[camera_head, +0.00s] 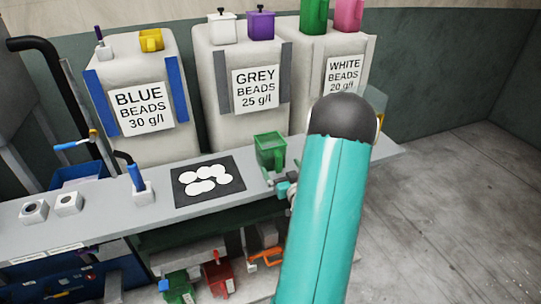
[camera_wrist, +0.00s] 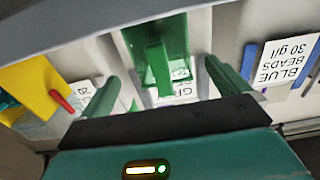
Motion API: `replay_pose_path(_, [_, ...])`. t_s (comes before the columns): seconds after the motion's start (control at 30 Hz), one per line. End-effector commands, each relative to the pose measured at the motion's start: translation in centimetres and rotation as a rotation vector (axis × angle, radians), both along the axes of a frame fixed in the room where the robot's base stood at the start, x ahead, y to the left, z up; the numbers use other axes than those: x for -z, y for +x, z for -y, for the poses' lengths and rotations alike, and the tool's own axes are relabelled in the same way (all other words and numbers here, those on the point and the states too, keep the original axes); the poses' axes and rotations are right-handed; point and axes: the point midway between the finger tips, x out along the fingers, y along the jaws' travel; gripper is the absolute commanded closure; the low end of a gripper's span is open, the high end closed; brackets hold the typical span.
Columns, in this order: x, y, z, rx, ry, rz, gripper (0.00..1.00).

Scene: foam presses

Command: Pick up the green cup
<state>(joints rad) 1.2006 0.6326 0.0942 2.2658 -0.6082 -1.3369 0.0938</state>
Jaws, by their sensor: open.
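The green cup (camera_head: 270,150) stands upright on the grey bench, in front of the grey beads container, with its handle toward me. A darker green cup (camera_head: 313,15) sits on top of the white beads container. My gripper (camera_head: 286,188) is just in front of the bench cup, partly hidden by my arm. In the wrist view, which is upside down, a green cup (camera_wrist: 178,40) and its handle show ahead, between the two green fingers of my gripper (camera_wrist: 163,85). The fingers are spread apart, with nothing held between them.
A dark mat (camera_head: 208,198) with several white discs lies left of the cup. Labelled bead containers (camera_head: 140,100) line the back of the bench. A blue-handled tool (camera_head: 140,185) stands on the bench. A red cup (camera_head: 218,277) is on the lower shelf. The floor at right is clear.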

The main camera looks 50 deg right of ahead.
Motion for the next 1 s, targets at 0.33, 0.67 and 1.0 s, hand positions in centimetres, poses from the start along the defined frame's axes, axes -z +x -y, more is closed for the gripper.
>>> replay_pose_path(0.33, [-0.2, 3.2, 1.8, 0.001, -0.001, 0.001, 0.00])
replay_pose_path(0.67, [-0.4, 6.6, 3.6, 0.001, -0.001, 0.000, 0.00])
replay_pose_path(1.0, [-0.4, 6.6, 3.6, 0.002, -0.001, -0.001, 0.31])
